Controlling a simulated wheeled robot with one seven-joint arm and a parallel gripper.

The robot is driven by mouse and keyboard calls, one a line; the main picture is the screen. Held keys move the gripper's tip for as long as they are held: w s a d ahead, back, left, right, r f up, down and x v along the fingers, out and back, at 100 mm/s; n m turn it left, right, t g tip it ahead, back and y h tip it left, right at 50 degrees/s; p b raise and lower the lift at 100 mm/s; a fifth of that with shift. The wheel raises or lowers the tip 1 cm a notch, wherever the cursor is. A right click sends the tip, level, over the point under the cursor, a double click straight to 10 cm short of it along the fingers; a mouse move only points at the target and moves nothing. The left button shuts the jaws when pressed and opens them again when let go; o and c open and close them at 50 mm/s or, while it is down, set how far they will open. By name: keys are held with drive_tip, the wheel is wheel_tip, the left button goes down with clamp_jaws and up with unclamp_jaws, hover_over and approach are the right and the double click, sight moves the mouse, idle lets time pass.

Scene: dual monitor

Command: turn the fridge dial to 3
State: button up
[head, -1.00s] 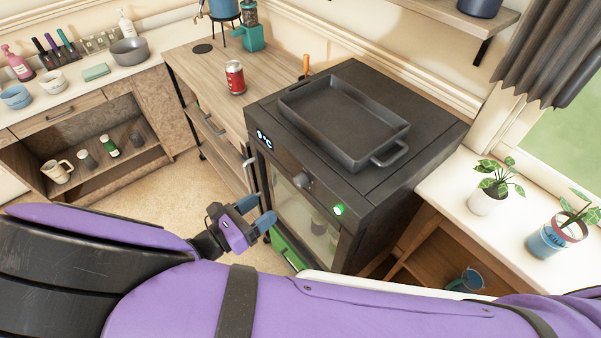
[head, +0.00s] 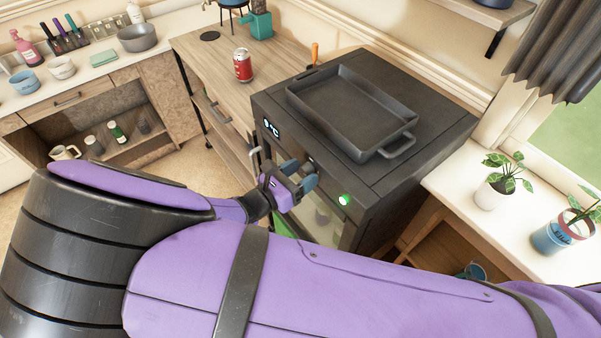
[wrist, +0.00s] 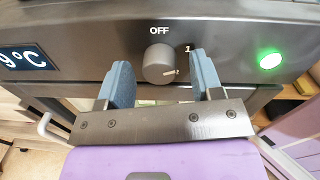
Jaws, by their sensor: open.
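The fridge (head: 380,195) is a dark cabinet with a glass door. Its round grey dial (wrist: 157,64) is on the front panel in the wrist view, with OFF above it and a 1 at its upper right. A pale mark on the dial's face points right. Other numbers are not visible. My gripper (head: 302,173) is open in front of the panel. In the wrist view its blue fingers stand on either side of the dial, with gaps on both sides. In the head view my gripper largely hides the dial.
A lit green light (wrist: 270,59) is right of the dial, and a display (wrist: 27,59) ending in 9°C is at the left. A black roasting pan (head: 350,108) sits on the fridge top. A red can (head: 242,66) stands on the wooden counter behind.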

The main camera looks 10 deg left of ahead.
drive_tip(key=c, duration=0.9)
